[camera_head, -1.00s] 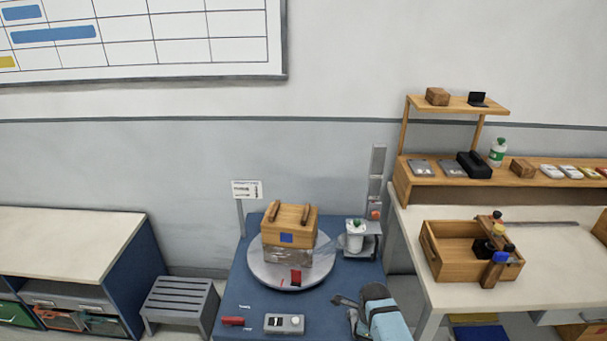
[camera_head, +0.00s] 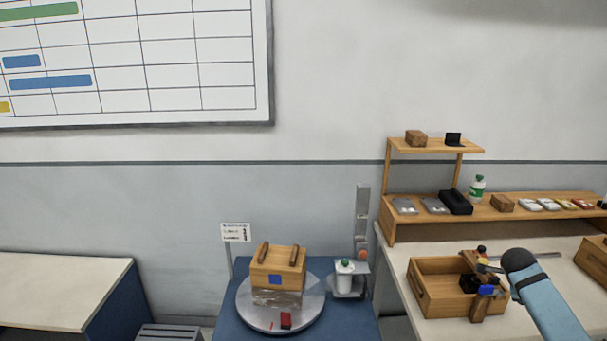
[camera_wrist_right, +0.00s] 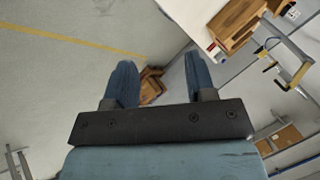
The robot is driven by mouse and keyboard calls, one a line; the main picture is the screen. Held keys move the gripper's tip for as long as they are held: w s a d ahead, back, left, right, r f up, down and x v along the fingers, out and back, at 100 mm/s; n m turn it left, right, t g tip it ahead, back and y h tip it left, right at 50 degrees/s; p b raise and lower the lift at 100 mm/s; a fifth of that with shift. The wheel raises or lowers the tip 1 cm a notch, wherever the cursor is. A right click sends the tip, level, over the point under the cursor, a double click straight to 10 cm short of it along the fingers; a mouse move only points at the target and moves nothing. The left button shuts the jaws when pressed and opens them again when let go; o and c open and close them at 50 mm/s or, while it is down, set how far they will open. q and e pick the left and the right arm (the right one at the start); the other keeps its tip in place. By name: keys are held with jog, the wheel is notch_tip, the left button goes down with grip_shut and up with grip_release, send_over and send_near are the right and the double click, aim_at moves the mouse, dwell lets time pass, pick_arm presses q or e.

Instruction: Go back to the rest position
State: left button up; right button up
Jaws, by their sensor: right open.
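My right gripper (camera_wrist_right: 158,62) is open and empty in the right wrist view, with its two blue fingers apart above the grey floor. A brown wooden thing (camera_wrist_right: 152,85) shows beyond the gap between the fingers, apart from them. In the head view, a blue section of my right arm (camera_head: 550,300) with a dark round end is raised at the lower right, in front of the table. The right gripper's fingers do not show there. My left gripper is in neither view.
A round turntable (camera_head: 247,312) on a blue stand carries a wooden box (camera_head: 268,277) with handles and clear wrap below it. An open wooden crate (camera_head: 425,301) stands on the right table beside my arm. A shelf (camera_head: 440,204) holds small goods. A pale bench (camera_head: 60,290) is at left.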

jog(key=s+d+r+h, duration=0.1)
jog(key=d+r+h, duration=0.2)
jog(key=d+r, duration=0.8)
jog(key=w+a+r+n+t+y, duration=0.2)
jog(key=w+a+r+n+t, duration=0.4)
jog(key=n, duration=0.8)
jog(key=w+a+r+n+t+y, duration=0.25)
jog(key=w+r+n+t, duration=0.4)
jog(key=n, duration=0.75)
jog(key=s+a+f+n+y, duration=0.1)
jog(key=s+a+f+y, duration=0.1)
jog(key=s+a+f, duration=0.5)
jog(key=s+a+f+n+g+y, duration=0.15)
jog(key=s+a+f, duration=0.25)
jog(key=a+f, duration=0.75)
jog(key=s+a+f+y, duration=0.2)
jog(key=s+a+f, duration=0.3)
jog(key=f, duration=0.7)
jog(key=s+a+f+m+g+y, duration=0.1)
jog(key=s+a+f, duration=0.2)
jog(key=s+a, duration=0.3)
jog(key=s+a+f+g+y, duration=0.1)
jog(key=s+a+f, duration=0.3)
jog(key=s, duration=1)
jog(key=s+a+f+m+g+y, duration=0.1)
jog(key=s+a+f, duration=0.2)
jog(key=s+a, duration=0.7)
jog(key=shift+s+f+m, duration=0.15)
jog(key=shift+s+m, duration=0.05)
jog(key=shift+m, duration=0.15)
